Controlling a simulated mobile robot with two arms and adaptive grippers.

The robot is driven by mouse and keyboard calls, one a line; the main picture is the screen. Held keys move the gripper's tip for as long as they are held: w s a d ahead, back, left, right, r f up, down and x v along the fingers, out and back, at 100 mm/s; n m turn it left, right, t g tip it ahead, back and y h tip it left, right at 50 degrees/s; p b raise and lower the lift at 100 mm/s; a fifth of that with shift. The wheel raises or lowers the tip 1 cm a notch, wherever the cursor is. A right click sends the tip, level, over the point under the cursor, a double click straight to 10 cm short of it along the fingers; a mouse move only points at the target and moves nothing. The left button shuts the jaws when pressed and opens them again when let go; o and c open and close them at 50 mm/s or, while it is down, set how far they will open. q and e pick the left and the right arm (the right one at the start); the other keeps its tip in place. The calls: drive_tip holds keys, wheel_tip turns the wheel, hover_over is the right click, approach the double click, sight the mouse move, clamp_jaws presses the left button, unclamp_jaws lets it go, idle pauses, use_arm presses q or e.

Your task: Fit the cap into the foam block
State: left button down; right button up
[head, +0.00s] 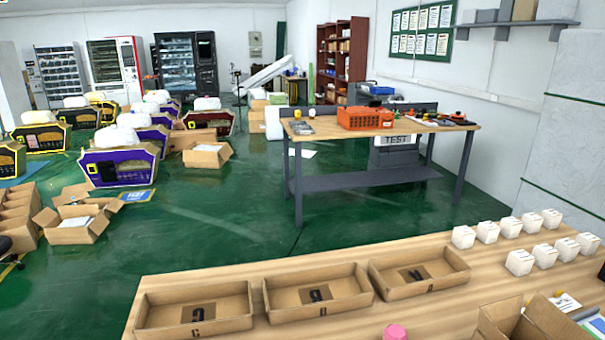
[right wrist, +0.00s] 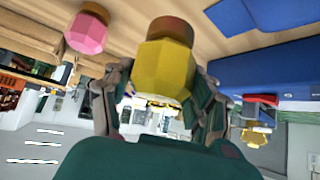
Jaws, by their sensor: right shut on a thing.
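My right gripper (right wrist: 158,92) is in the right wrist view, its dark fingers on both sides of a yellow faceted piece (right wrist: 163,70) with a brown end (right wrist: 170,30). It is shut on this piece. Whether the yellow piece is the cap is not clear. A pink faceted piece (right wrist: 87,33), also with a brown end, is to the left of it, apart from the gripper. A pink piece (head: 395,332) also shows at the bottom edge of the head view. Several small white blocks (head: 519,262) stand in two rows on the wooden table; I cannot tell whether they are foam. My left gripper is not in view.
Three shallow cardboard trays (head: 318,318) line the wooden table's left part (head: 160,282). An open cardboard box (head: 497,322) stands at the lower right. Bare wood lies between trays and white blocks. A blue surface (right wrist: 275,55) is right of the gripper in the right wrist view.

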drive_tip(key=s+a+r+m+t+h, duration=0.1)
drive_tip(key=r+m+h, duration=0.4)
drive_tip(key=r, duration=0.8)
drive_tip(key=shift+s+a+m+t, duration=0.45)
drive_tip(key=shift+s+m, duration=0.55)
drive_tip(key=shift+m, duration=0.2)
drive_tip(key=shift+f, duration=0.15)
